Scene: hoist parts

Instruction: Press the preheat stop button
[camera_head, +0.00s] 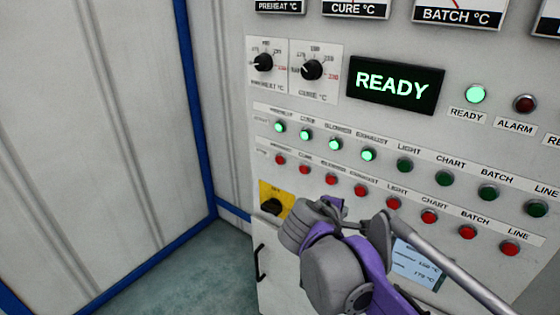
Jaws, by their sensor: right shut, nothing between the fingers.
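The control panel (300,88) has an upper row of green buttons and a lower row of red stop buttons. The preheat stop button (280,159) is the leftmost red one. The green preheat button (279,127) above it is lit. My right gripper (333,204), on a purple and grey arm, is in front of the panel, below and right of the preheat stop button and apart from it. It is shut and empty; its fingers are small and partly hidden by the wrist. My left gripper is out of view.
The red cure stop button (305,169) is close beside the preheat one. A black rotary switch on a yellow plate (266,190) lies below. A "READY" display (395,86) and two dials are above. A pale wall with blue edging is at left.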

